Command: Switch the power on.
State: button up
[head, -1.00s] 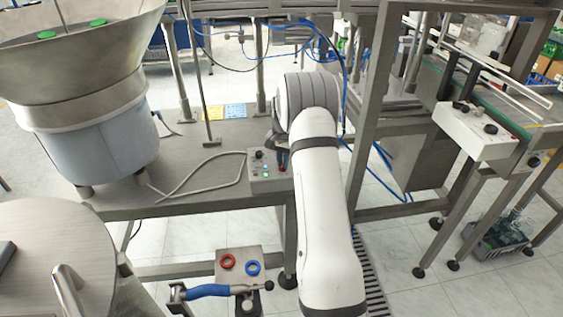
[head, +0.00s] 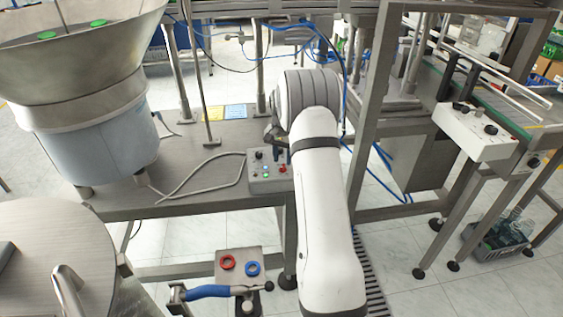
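The grey control box (head: 270,180) sits on the front edge of the steel table. Its sloped face carries a black knob at the upper left, a red button (head: 283,169) at the right, and small blue and green lit spots (head: 265,173) at the left. The labels are too small to read. My gripper (head: 279,153) is just behind and above the box's upper right part, partly hidden by my own wrist. It is small and dark here, and its fingers cannot be told apart. I cannot tell whether it touches a knob behind it.
A large steel bowl feeder (head: 80,90) with green caps stands at the left. A grey cable (head: 200,180) loops over the table to the box. A steel frame post (head: 368,120) stands close right of my arm. A white control panel (head: 475,130) is further right.

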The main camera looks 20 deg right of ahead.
jog(key=shift+r, duration=2.75)
jog(key=s+a+r+n+t, duration=0.1)
jog(key=s+a+r+n, duration=0.3)
jog(key=s+a+r, duration=0.95)
jog(key=s+a+f+n, duration=0.1)
jog(key=s+a+n, duration=0.1)
jog(key=s, duration=0.9)
jog(key=s+a+n+t+p, duration=0.1)
jog(key=s+a+n, duration=0.2)
jog(key=s, duration=0.8)
jog(key=shift+s+a+f+t, duration=0.3)
jog(key=shift+s+f, duration=0.05)
